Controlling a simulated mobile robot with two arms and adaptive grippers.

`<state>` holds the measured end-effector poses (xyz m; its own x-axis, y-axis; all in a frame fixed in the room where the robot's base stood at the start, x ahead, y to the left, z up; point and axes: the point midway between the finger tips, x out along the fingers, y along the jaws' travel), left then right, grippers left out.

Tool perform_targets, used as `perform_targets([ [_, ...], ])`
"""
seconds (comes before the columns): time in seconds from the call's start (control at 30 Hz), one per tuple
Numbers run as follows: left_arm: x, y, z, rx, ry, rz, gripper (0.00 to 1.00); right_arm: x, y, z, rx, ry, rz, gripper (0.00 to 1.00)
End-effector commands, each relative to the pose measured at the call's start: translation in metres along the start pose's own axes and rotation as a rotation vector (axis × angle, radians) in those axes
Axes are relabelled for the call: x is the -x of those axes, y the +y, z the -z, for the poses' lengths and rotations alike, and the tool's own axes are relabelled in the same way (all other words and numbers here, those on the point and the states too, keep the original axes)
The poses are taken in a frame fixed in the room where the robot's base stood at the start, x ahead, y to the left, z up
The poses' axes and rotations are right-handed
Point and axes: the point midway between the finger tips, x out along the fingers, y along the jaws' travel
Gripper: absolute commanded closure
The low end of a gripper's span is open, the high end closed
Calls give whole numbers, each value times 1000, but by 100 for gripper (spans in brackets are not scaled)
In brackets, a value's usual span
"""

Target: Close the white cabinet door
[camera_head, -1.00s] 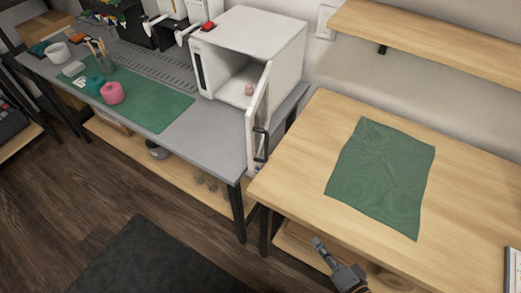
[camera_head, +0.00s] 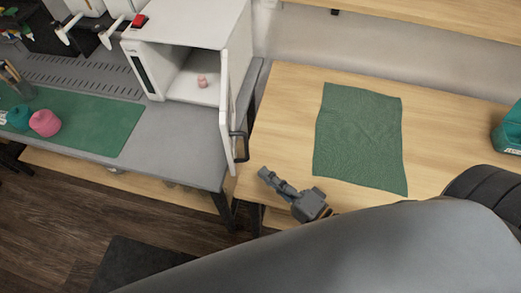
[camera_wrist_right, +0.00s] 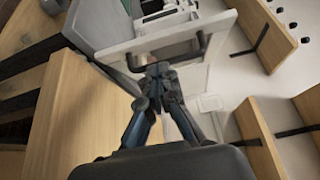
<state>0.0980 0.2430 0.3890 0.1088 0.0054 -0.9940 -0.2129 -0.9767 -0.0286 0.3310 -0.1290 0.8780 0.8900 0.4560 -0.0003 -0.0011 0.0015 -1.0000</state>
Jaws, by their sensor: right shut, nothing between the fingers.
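The white cabinet (camera_head: 190,40) stands on the grey bench with its door (camera_head: 226,105) swung open, seen nearly edge-on in the head view. The door has a dark bar handle (camera_head: 240,146). A small pink object (camera_head: 202,81) sits inside the cabinet. My right gripper (camera_head: 264,173) is shut and empty, just right of the door's lower end, near the front left corner of the wooden table. In the right wrist view, my gripper's shut fingertips (camera_wrist_right: 159,69) point at the door (camera_wrist_right: 150,42) and appear close to its handle (camera_wrist_right: 199,44); contact is unclear. My left gripper is out of view.
The wooden table (camera_head: 285,110) bears a green cloth (camera_head: 360,140). The grey bench (camera_head: 185,135) holds a green mat (camera_head: 110,115) with teal and pink items. A red object (camera_head: 139,20) lies on the cabinet top. My arm covers the lower right of the head view.

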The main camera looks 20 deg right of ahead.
Motion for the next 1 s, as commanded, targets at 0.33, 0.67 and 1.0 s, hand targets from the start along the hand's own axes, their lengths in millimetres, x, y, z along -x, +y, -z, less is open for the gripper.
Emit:
perform_targets([
  [0.33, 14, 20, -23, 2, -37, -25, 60, -62, -2, 1, 1, 2, 3, 100],
  [0.67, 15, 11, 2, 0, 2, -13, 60, -80, 0, 0, 1, 0, 0, 100],
  [1.0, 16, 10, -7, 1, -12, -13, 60, -80, -1, 0, 1, 5, 0, 100],
])
